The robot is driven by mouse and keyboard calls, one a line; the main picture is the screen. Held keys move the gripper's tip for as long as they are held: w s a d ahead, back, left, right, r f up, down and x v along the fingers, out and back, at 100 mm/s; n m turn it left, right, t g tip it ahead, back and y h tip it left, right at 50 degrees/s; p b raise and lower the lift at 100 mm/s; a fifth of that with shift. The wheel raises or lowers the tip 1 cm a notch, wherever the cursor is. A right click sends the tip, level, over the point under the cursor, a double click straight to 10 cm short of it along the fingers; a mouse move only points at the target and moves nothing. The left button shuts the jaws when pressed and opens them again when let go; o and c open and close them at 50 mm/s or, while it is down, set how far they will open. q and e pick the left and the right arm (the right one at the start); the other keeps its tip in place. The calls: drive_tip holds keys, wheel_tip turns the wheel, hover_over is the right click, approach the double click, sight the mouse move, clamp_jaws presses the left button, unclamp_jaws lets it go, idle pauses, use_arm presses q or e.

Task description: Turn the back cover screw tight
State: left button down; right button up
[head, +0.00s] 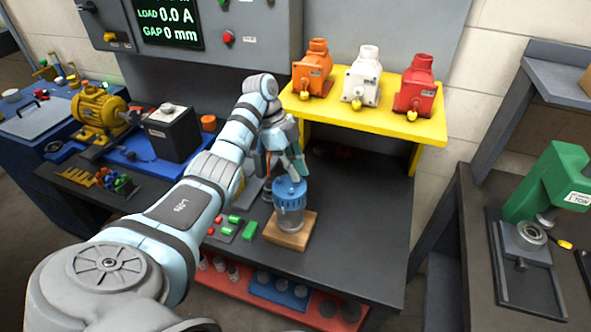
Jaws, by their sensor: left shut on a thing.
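A clear cylinder (291,219) stands upright on a wooden block (302,236) on the dark workbench. A blue ridged cover (290,192) sits on its top. My left gripper (287,173) points down from above, its fingers at the top of the blue cover. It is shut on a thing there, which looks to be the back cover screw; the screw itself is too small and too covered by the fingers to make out. My right gripper is not in view.
A yellow shelf (440,133) behind holds an orange motor (313,72), a white motor (361,80) and a red motor (414,88). Small green parts (250,229) lie just left of the block. A black box (172,134) and a yellow motor (100,108) are at left. A green press (552,185) stands at right.

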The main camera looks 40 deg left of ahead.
use_arm(q)
drive_tip(key=shift+w+r, duration=0.1)
drive_tip(key=shift+r, duration=0.1)
idle(0.3)
drive_tip(key=c, duration=1.7)
unclamp_jaws()
drive_tip(key=shift+o, duration=0.6)
drive_tip(key=shift+f, duration=0.1)
